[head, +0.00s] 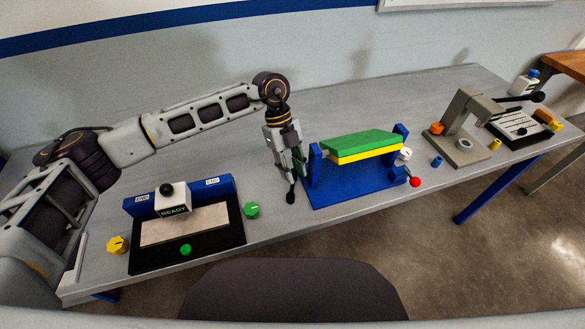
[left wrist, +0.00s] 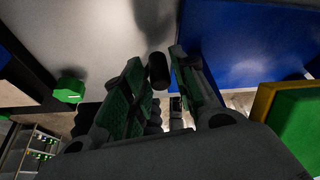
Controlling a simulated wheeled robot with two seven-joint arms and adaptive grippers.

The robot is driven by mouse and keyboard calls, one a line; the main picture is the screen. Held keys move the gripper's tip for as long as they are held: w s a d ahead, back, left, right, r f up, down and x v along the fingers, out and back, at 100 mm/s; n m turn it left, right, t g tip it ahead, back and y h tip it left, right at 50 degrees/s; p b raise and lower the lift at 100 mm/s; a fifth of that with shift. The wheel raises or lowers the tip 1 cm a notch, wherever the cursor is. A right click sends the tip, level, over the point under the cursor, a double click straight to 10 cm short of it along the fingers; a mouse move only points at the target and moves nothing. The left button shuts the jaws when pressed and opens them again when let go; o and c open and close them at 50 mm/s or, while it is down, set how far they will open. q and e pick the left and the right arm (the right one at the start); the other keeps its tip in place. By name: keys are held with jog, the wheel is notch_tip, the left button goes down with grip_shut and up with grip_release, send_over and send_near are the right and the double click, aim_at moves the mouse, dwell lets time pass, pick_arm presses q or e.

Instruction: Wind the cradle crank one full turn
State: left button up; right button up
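The blue cradle (head: 352,190) stands mid-table, bearing a green and yellow slab (head: 358,146). My left gripper (head: 290,182) points down just off the cradle's left end. A dark cylindrical grip (head: 291,197) shows at its fingertips. In the left wrist view this grip (left wrist: 158,70) lies between the two green-padded fingers (left wrist: 160,85), close to both. Whether the fingers press on it I cannot tell. The arm joining the grip to the cradle is hidden. A red ball knob (head: 415,182) and a white round part (head: 405,154) are at the cradle's right end. My right gripper is out of view.
A black-framed tray station (head: 187,248) marked READY, with blue blocks, stands left, near yellow (head: 117,245) and green (head: 252,209) knobs. A grey press-like stand (head: 458,150) and a slotted black panel (head: 520,133) stand right. Bare table lies behind the cradle.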

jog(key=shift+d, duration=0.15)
pick_arm(q)
grip_shut()
jog(key=shift+d+m, duration=0.3)
jog(key=shift+m, duration=0.2)
jog(key=shift+s+d, duration=0.1)
grip_release()
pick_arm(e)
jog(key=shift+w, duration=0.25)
